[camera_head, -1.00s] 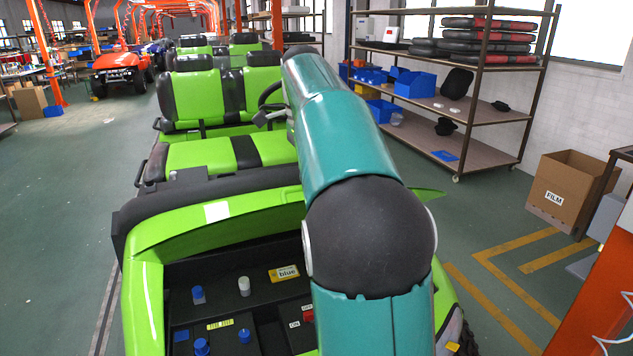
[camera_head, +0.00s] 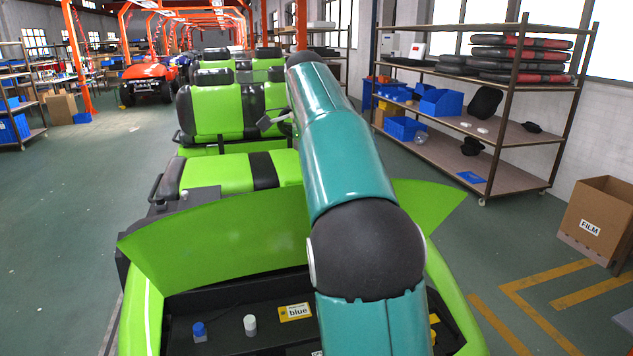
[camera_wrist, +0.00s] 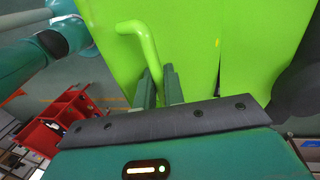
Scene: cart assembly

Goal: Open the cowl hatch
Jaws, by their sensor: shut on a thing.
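The cowl hatch (camera_head: 215,245) is a green curved panel at the front of the green cart, and it stands raised in the head view, with the dark bay open below it. In the wrist view the green panel (camera_wrist: 190,50) fills the upper middle. A bent green handle (camera_wrist: 146,45) is on it, its lower end between the two fingers. My gripper (camera_wrist: 158,88) is shut on this handle. In the head view my teal arm crosses the hatch's right part and hides it; the gripper is not visible there.
The open bay holds a blue-capped item (camera_head: 199,331), a white-capped item (camera_head: 250,325) and a yellow label reading "blue" (camera_head: 296,312). A shelf rack (camera_head: 480,110) and a cardboard box marked FILM (camera_head: 597,220) stand to the right. The floor at left is clear.

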